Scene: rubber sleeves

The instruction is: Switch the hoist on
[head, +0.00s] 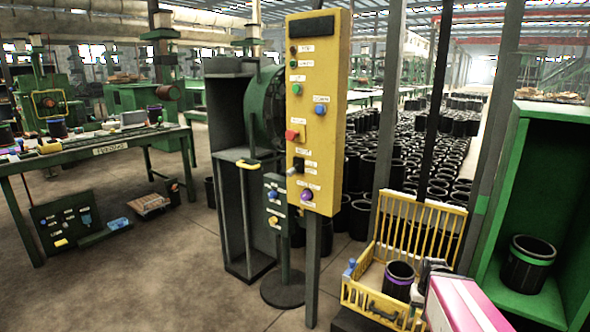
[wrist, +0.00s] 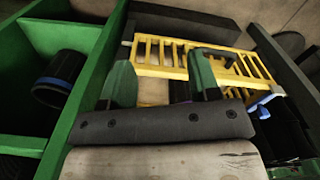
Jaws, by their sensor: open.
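My gripper (head: 428,270) is low at the right, beside a yellow crate and well apart from the panel. In the wrist view its green-padded fingers (wrist: 160,80) are spread, with nothing visibly held.
The yellow crate (head: 362,292) holds a black sleeve (head: 398,280) with a purple band. A smaller dark panel (head: 278,182) stands left of the yellow one.

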